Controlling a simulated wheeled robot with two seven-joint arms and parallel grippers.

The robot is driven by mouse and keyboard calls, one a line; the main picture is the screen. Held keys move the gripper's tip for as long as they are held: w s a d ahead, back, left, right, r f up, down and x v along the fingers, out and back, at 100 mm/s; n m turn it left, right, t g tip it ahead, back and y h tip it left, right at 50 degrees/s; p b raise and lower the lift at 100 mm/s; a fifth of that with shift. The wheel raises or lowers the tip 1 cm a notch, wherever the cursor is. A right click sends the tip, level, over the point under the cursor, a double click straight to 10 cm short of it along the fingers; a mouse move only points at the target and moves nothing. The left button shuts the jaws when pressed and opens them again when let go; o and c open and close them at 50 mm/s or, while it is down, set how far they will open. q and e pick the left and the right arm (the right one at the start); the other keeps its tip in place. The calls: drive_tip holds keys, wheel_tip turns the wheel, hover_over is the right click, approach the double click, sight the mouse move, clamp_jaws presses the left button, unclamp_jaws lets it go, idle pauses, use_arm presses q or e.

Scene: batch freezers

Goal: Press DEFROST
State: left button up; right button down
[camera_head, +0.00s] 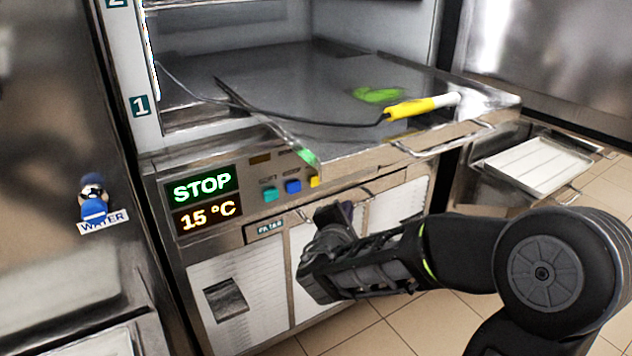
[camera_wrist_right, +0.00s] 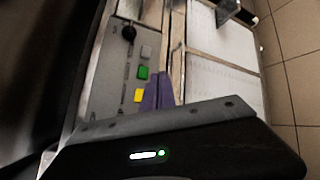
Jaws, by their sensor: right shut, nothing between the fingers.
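The control panel (camera_head: 245,190) of the freezer has a display (camera_head: 203,200) reading STOP and 15 °C. To its right are a teal button (camera_head: 270,195), a blue button (camera_head: 293,187) and a yellow button (camera_head: 315,181). The small labels are too blurred for me to find DEFROST. My right gripper (camera_head: 338,212) is shut and empty, in front of and below these buttons, apart from them. My left gripper is not in view.
A metal shelf (camera_head: 300,75) juts out above the panel, with a yellow-handled tool (camera_head: 410,108) and a green smear (camera_head: 377,95). A black knob (camera_wrist_right: 128,33) shows on the panel in the wrist view. A white tray (camera_head: 535,163) is at right, a blue WATER tap (camera_head: 94,208) at left.

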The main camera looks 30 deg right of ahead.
sight(316, 180)
drive_tip(key=w, duration=0.8)
drive_tip(key=shift+w+p, duration=0.3)
drive_tip(key=shift+w, duration=0.1)
drive_tip(key=shift+d, duration=0.1)
idle(1.8)
drive_tip(key=shift+w+b, duration=0.35)
